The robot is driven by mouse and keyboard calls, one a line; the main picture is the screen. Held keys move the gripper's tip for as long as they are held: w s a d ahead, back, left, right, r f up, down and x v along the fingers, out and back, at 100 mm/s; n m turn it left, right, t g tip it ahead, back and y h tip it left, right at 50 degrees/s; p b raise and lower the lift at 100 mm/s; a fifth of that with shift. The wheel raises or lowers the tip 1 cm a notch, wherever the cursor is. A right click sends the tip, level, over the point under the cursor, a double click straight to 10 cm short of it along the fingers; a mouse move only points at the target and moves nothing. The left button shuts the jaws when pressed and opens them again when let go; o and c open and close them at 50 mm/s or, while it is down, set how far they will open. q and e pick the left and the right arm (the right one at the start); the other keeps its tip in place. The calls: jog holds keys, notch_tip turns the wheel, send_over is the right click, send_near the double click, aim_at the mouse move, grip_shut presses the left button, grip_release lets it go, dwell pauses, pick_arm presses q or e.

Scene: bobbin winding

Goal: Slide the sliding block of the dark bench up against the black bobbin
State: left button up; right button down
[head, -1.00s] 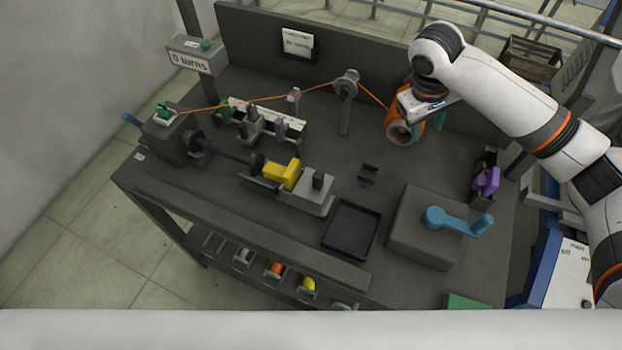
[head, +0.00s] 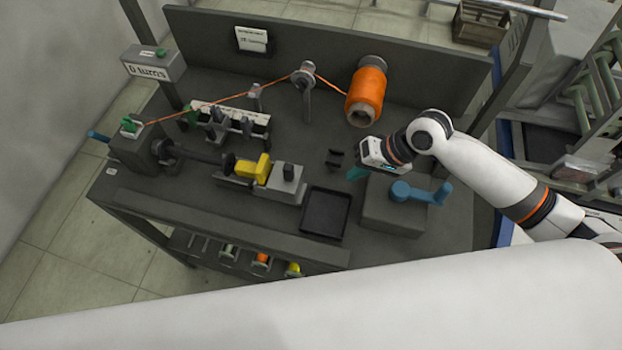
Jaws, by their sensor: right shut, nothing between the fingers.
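The grey sliding block (head: 286,184) with a dark upright knob sits on the dark bench (head: 410,93), left of centre. A yellow piece (head: 253,167) stands at its left side. Left of that, the black bobbin (head: 206,156) appears to lie on the spindle line, its right flange close to the yellow piece; I cannot tell whether they touch. My right gripper (head: 356,173), with teal fingers, is shut and empty, above the bench to the right of the sliding block and apart from it. My left gripper is not in view.
An orange thread spool (head: 366,93) stands behind, with thread running left over a guide post (head: 305,90).

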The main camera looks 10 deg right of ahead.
aim_at(295, 183)
jog(key=s+r+m+t+y+p, duration=0.2)
jog(key=s+m, duration=0.2)
jog(key=p+x, duration=0.1)
jog(key=x, duration=0.8)
jog(key=shift+w+a+f, duration=0.2)
jog(key=shift+f, duration=0.1)
jog(key=a, duration=0.1)
jog(key=w+a+p, duration=0.1)
jog(key=a, duration=0.1)
jog(key=shift+w, duration=0.2)
jog(key=shift+w+a+f, duration=0.15)
jog(key=shift+a+f, duration=0.05)
jog(key=shift+a, duration=0.1)
jog(key=a, duration=0.1)
jog(key=w+a, duration=0.1)
jog(key=a+p, duration=0.1)
jog(key=shift+w+a+r, duration=0.1)
jog(key=shift+w+a, duration=0.2)
jog(key=shift+s+r, duration=0.1)
